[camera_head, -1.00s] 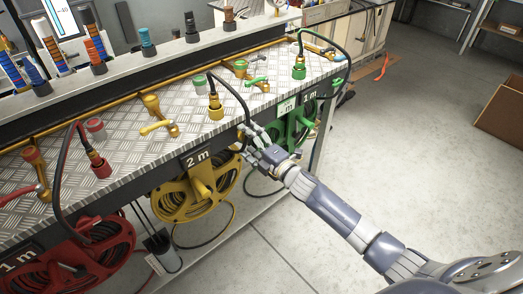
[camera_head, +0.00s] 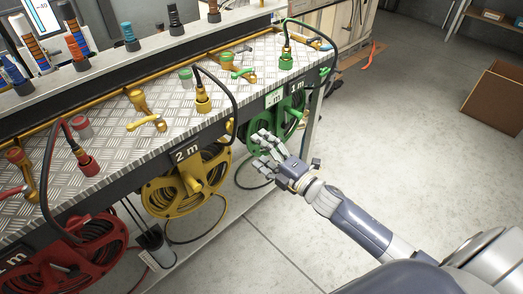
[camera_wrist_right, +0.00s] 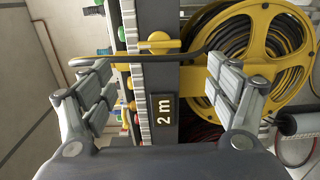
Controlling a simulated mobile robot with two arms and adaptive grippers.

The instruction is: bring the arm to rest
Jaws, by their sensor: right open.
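My right gripper (camera_head: 264,150) is open, with its fingers spread, in front of the bench between the yellow and green reels. In the right wrist view the open gripper (camera_wrist_right: 160,95) faces the bench edge with the 2 m label (camera_wrist_right: 164,108), and nothing is held between its fingers. My right arm (camera_head: 360,226) comes in from the lower right in the head view. My left gripper is not in view.
The yellow reel (camera_head: 165,198), green reel (camera_head: 289,118) and red reel (camera_head: 88,246) hang under the metal-topped bench (camera_head: 115,150). Black hoses loop over its front edge. A cardboard box (camera_head: 493,98) stands at the right.

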